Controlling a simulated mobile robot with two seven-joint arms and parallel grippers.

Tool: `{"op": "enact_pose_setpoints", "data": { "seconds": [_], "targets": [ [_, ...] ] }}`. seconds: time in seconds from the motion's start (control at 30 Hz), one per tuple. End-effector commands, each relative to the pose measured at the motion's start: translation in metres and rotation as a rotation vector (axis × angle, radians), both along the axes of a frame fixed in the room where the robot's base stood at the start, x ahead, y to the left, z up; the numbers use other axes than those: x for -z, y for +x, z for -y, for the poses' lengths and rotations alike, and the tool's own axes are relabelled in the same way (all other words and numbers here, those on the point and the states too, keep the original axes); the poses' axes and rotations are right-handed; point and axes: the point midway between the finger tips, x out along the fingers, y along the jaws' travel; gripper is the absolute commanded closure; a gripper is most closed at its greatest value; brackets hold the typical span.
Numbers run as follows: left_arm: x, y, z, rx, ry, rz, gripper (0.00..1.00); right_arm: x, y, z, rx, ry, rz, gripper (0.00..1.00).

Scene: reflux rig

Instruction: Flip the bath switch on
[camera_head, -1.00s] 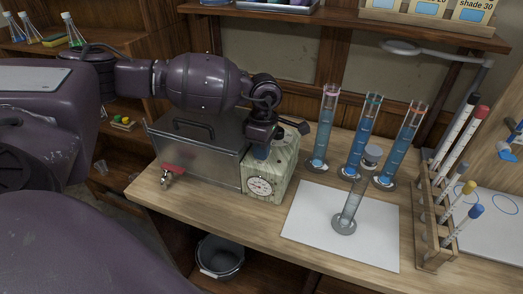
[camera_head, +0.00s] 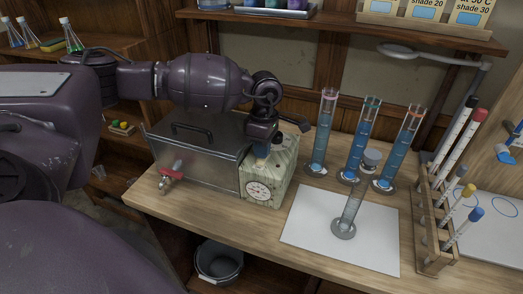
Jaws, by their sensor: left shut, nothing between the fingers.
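The bath is a metal tank (camera_head: 205,165) with a lid and a dark handle, standing on the bench. At its right end is a pale green patterned control box (camera_head: 281,172) with a round white dial (camera_head: 258,190) on its front. My left gripper (camera_head: 262,150) is shut and empty, pointing down at the top of the control box. I cannot tell whether the fingertips touch it. The bath switch is not visible; the gripper covers part of the box top. My right gripper is not in view.
Three tall cylinders with blue liquid (camera_head: 357,145) stand close right of the box. A small cylinder (camera_head: 349,213) stands on a white sheet (camera_head: 300,228). A red-handled tap (camera_head: 170,174) juts from the tank. A wooden marker rack (camera_head: 429,230) is at the right.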

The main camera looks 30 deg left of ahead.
Motion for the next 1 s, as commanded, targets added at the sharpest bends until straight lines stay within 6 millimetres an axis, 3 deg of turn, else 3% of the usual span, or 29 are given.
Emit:
{"op": "enact_pose_setpoints", "data": {
  "seconds": [0.2, 0.6, 0.8, 1.0],
  "targets": [
    [-0.041, 0.005, 0.004, -0.002, -0.001, 0.003, 1.00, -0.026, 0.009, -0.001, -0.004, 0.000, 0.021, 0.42],
    [-0.109, -0.005, 0.005, -0.002, 0.000, 0.002, 1.00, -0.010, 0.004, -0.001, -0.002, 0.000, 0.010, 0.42],
    [-0.128, -0.007, 0.006, -0.003, 0.000, 0.001, 1.00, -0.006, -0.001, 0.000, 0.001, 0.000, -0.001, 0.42],
    [-0.133, -0.008, 0.006, -0.003, 0.000, 0.000, 1.00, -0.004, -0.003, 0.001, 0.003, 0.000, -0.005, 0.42]
  ]
}}
